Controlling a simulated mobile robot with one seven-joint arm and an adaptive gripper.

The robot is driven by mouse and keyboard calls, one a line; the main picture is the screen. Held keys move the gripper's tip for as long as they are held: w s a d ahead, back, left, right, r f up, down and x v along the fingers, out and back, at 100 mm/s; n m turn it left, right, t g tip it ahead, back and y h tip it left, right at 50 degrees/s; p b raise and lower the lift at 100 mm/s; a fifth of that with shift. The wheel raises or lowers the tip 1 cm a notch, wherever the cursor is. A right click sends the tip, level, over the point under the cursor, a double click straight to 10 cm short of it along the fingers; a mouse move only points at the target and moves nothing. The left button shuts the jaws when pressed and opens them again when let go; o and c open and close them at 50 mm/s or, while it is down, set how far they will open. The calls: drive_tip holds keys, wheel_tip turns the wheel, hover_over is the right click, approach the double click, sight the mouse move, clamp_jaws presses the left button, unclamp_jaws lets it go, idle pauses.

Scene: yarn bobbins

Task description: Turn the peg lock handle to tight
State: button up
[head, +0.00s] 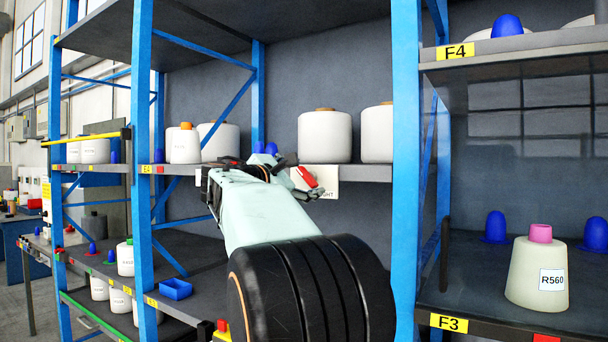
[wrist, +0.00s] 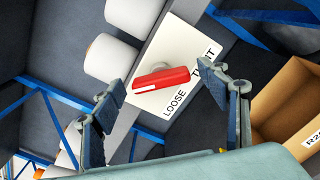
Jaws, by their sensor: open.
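The peg lock handle is a red bar (wrist: 160,80) with a white stripe. It sits on a white plate (wrist: 182,40) lettered LOOSE and TIGHT, on the front of a shelf. In the wrist view the bar lies aslant across the plate, its right end toward the lettering. I cannot tell which word it is set to. My gripper (wrist: 160,79) is open, one finger on each side of the handle in the picture, and touches nothing that I can see. In the head view the handle (head: 307,177) shows just right of my gripper (head: 268,166), which partly hides the plate.
White yarn bobbins (head: 325,136) stand on the shelf above the plate. A blue rack post (head: 405,150) rises to the right. A cardboard box (wrist: 286,98) is at the right in the wrist view. A blue tray (head: 175,289) lies on the lower shelf.

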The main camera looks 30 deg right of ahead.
drive_tip(key=shift+w+d, duration=0.2)
drive_tip(key=shift+d, duration=0.25)
drive_tip(key=shift+c, duration=0.2)
drive_tip(key=c, duration=1.1)
